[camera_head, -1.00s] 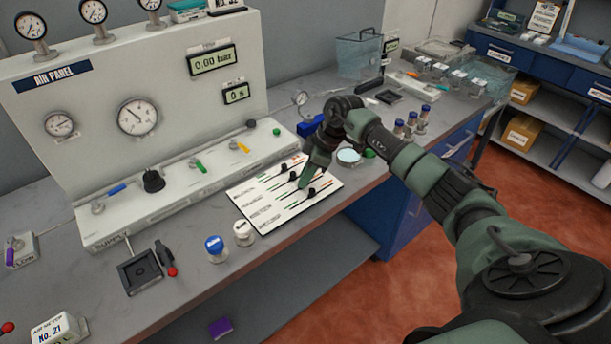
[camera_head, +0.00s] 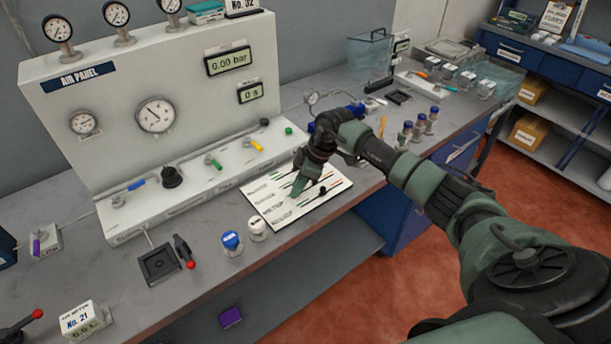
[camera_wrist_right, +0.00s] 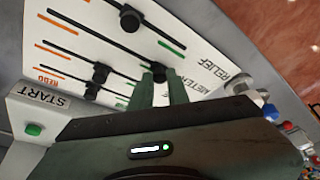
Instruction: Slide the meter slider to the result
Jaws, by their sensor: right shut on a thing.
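A white slider board (camera_head: 268,212) with several dark slots and black knobs lies on the bench in front of the air panel. My right gripper (camera_head: 298,192) reaches down onto its label side. In the right wrist view, its two green fingers (camera_wrist_right: 159,88) are shut on a black knob, the meter slider (camera_wrist_right: 158,71), close to the METER lettering. A neighbouring knob (camera_wrist_right: 130,19) sits farther along the RELIEF slot, and other knobs (camera_wrist_right: 103,72) sit on the other side. The gripper hides part of the board in the head view. My left gripper is out of view.
The air panel (camera_head: 205,115) with gauges stands behind, its display reading 0.00 bar. A blue-capped jar (camera_head: 232,243) and a white-capped jar (camera_head: 257,229) stand left of the board. A START box (camera_wrist_right: 30,108) is beside the board in the wrist view.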

